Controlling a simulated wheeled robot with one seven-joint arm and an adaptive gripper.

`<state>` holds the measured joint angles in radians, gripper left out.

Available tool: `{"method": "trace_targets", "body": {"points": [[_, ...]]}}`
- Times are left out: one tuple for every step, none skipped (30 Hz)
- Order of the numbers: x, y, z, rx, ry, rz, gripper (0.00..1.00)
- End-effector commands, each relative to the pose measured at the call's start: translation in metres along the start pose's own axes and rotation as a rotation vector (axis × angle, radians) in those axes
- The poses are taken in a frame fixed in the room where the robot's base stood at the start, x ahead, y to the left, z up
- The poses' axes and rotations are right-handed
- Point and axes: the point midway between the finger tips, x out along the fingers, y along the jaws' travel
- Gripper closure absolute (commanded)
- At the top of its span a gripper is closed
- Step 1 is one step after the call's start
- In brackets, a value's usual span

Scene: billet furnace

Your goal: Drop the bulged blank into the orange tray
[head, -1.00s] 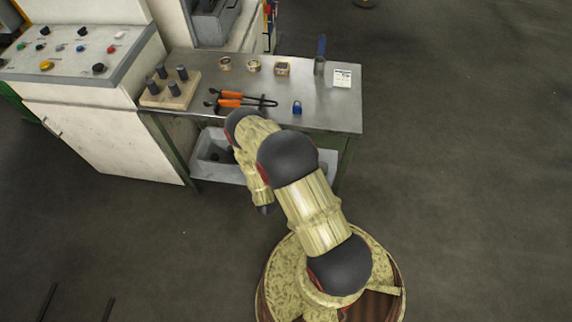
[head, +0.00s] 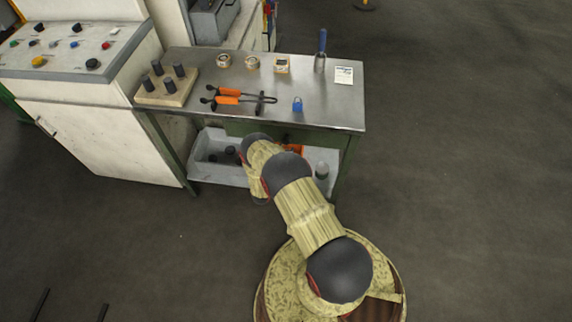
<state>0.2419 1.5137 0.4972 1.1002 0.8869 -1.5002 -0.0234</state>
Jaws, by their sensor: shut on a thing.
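A small part of the orange tray (head: 297,149) shows on the lower shelf under the steel table. My arm hides most of it. My arm reaches from the base toward that shelf. Its far end is bent down in front of the shelf, left of the orange tray. My gripper is hidden behind my own arm links, so its fingers do not show. I cannot make out the bulged blank.

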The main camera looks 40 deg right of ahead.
Motion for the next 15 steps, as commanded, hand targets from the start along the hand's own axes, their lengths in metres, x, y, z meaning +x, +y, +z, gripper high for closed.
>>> {"method": "trace_targets", "body": {"points": [[0.001,-0.001,0.007,0.001,0.002,0.000,1.00],[0.001,-0.001,0.010,0.001,0.002,-0.001,1.00],[0.001,-0.001,0.015,0.001,0.002,-0.001,1.00],[0.001,-0.001,0.018,0.001,0.002,-0.001,1.00],[0.001,-0.001,0.022,0.001,0.002,-0.001,1.00],[0.002,-0.001,0.027,0.001,0.002,-0.001,1.00],[0.002,-0.001,0.030,0.001,0.002,-0.001,1.00],[0.002,-0.001,0.033,0.001,0.002,-0.001,1.00],[0.002,-0.001,0.037,0.001,0.002,-0.001,1.00],[0.002,-0.001,0.039,0.001,0.002,-0.002,1.00],[0.002,-0.001,0.042,0.001,0.002,-0.002,1.00],[0.003,-0.001,0.044,0.001,0.002,-0.002,1.00],[0.003,-0.001,0.045,0.001,0.002,-0.002,1.00],[0.003,-0.001,0.046,0.001,0.002,-0.002,1.00],[0.003,-0.001,0.047,0.001,0.002,-0.002,1.00]]}}
